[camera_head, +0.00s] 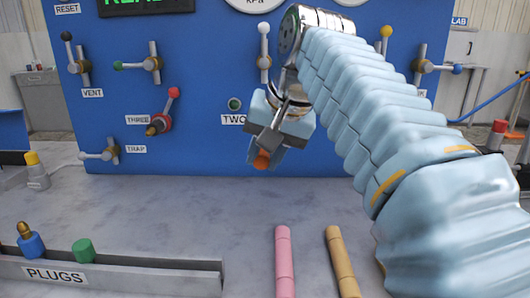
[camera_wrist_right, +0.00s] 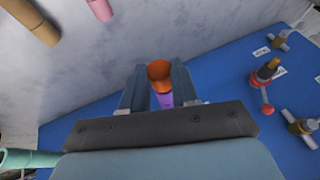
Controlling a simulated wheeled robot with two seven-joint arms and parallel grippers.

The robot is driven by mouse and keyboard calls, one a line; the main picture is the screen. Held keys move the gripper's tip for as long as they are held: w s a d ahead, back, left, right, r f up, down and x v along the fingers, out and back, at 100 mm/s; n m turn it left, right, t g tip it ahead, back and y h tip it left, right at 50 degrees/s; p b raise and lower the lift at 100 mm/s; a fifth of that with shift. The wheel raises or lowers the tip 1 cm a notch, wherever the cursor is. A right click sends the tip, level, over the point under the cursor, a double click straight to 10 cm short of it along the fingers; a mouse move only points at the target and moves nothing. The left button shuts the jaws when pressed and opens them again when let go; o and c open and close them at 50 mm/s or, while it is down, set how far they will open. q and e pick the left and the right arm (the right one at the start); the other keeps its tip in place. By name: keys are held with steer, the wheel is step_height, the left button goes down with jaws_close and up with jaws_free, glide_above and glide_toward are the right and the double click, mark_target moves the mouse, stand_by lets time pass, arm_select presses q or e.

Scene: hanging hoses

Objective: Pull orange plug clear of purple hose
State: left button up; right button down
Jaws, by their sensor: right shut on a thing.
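My right gripper (camera_head: 265,152) is in front of the blue panel, below and right of the TWO label, with its fingers pointing down. It is shut on the orange plug (camera_head: 262,160), whose end shows between the fingertips. In the right wrist view the orange plug (camera_wrist_right: 160,72) sits between the two fingers (camera_wrist_right: 159,88). A short piece of the purple hose (camera_wrist_right: 166,100) shows right behind the plug, between the fingers. I cannot tell whether the plug is still seated in it. The purple hose is hidden in the head view. My left gripper is not in view.
A pink hose (camera_head: 284,262) and a tan hose (camera_head: 341,262) lie below. The PLUGS tray (camera_head: 150,278) holds a blue plug (camera_head: 31,243) and a green plug (camera_head: 83,251). The grey counter between is clear.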

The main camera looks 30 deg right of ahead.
steer(key=shift+s+a, duration=0.25)
steer(key=shift+s, duration=0.2)
stand_by(0.3)
steer(key=shift+s+a+b, duration=0.3)
steer(key=shift+s+a, duration=0.3)
steer(key=shift+s, duration=0.35)
steer(key=shift+s+a+b, duration=0.3)
steer(key=shift+s+a, duration=0.3)
steer(key=shift+s, duration=0.35)
steer(key=shift+s+a+r+p, duration=0.4)
steer(key=shift+s+r, duration=0.25)
steer(key=shift+r, duration=0.1)
steer(key=shift+s+a+r+p, duration=0.25)
steer(key=shift+s+a+r, duration=0.15)
steer(key=shift+s+r, duration=0.3)
